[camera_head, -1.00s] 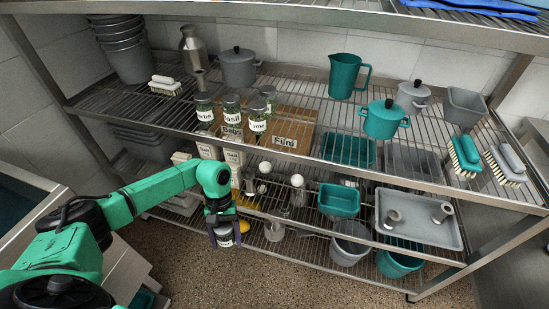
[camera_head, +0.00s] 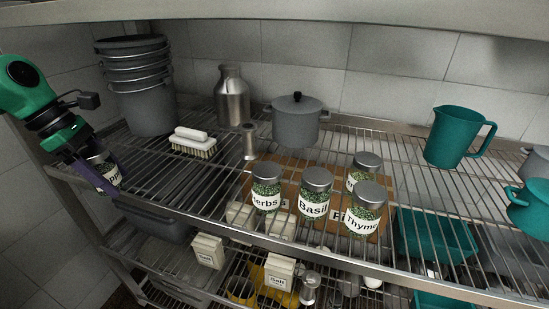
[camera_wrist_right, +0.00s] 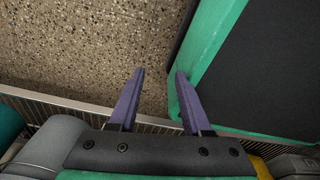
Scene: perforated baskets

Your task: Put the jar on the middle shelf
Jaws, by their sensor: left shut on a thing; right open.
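The jar is tilted and held at the left front end of the middle shelf (camera_head: 205,195), partly hidden by the purple fingers. I cannot tell whether it touches the shelf. Other jars stand upright on this shelf: Herbs (camera_head: 266,188), Basil (camera_head: 314,195), Thyme (camera_head: 365,210), and one behind them (camera_head: 364,168). My right gripper (camera_wrist_right: 157,100) is open and empty in the right wrist view, above the speckled floor.
Stacked grey buckets (camera_head: 145,95), a brush (camera_head: 193,142), a metal can (camera_head: 231,97) and a grey pot (camera_head: 297,122) stand on the middle shelf. A teal pitcher (camera_head: 455,137) is at the right. Bare wire rack lies between the brush and the front rail.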

